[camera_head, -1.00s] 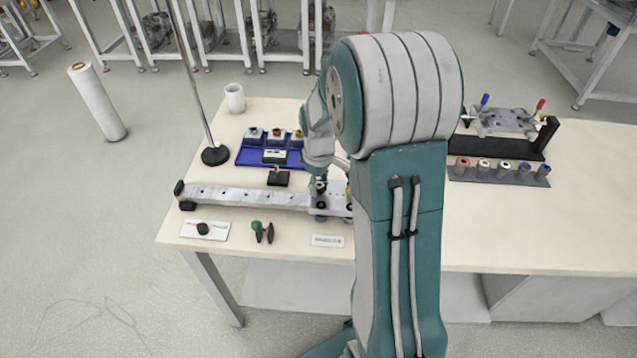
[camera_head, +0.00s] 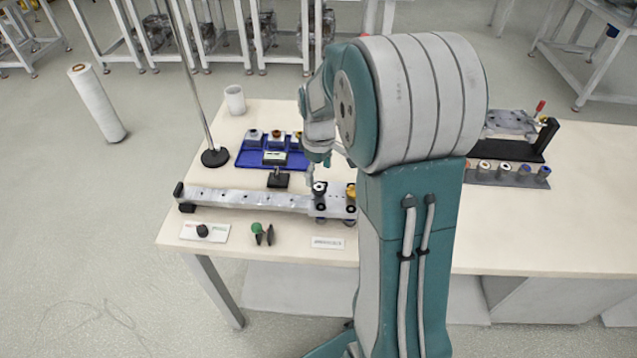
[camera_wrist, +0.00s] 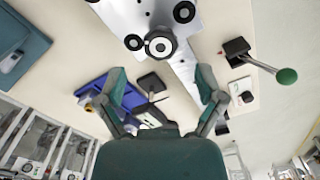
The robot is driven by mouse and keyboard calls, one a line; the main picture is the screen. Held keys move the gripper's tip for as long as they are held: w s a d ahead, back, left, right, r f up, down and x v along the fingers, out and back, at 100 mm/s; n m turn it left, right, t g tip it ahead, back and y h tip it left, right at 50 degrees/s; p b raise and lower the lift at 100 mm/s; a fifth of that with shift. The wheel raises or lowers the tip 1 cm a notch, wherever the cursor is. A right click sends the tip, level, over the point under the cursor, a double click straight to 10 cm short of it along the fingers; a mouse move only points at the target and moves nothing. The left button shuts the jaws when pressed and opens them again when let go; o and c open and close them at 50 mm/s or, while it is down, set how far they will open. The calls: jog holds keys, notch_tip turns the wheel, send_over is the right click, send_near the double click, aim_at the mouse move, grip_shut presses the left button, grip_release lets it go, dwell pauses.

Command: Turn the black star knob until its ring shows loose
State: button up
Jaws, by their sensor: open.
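A round black knob with a pale ring (camera_head: 320,187) sits on the light carriage (camera_head: 334,201) at the right end of the rail. In the wrist view this knob (camera_wrist: 159,46) shows a dark centre inside a white ring, beyond my fingertips. Its star shape and any ring wording are too small to make out. My gripper (camera_wrist: 161,84) is open, with its fingers spread apart and nothing between them. In the head view it is above and behind the carriage, partly hidden by my arm. Another black knob (camera_head: 203,230) sits on a white plate with red and green marks.
The pale rail (camera_head: 250,198) runs left from the carriage. A blue tray (camera_head: 248,158) with several parts stands behind it, near a pole stand (camera_head: 215,157). A green-knobbed lever (camera_head: 257,228) stands in front. A rack of rollers (camera_head: 510,172) is at right.

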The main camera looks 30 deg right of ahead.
aim_at(318, 187)
notch_tip(318, 187, up, 7)
dwell(0.3)
jog(key=shift+r, duration=0.1)
jog(key=s+a+r+m+t, duration=0.2)
jog(key=s+a+r, duration=0.2)
jog(key=s, duration=0.5)
jog(key=s+a+r+m+t, duration=0.3)
jog(key=s+a, duration=0.5)
jog(key=s, duration=0.2)
jog(key=shift+s+a+r+m+t, duration=0.2)
jog(key=shift+a+r+m+t, duration=0.1)
jog(key=shift+a+r, duration=0.1)
jog(key=shift+d, duration=0.15)
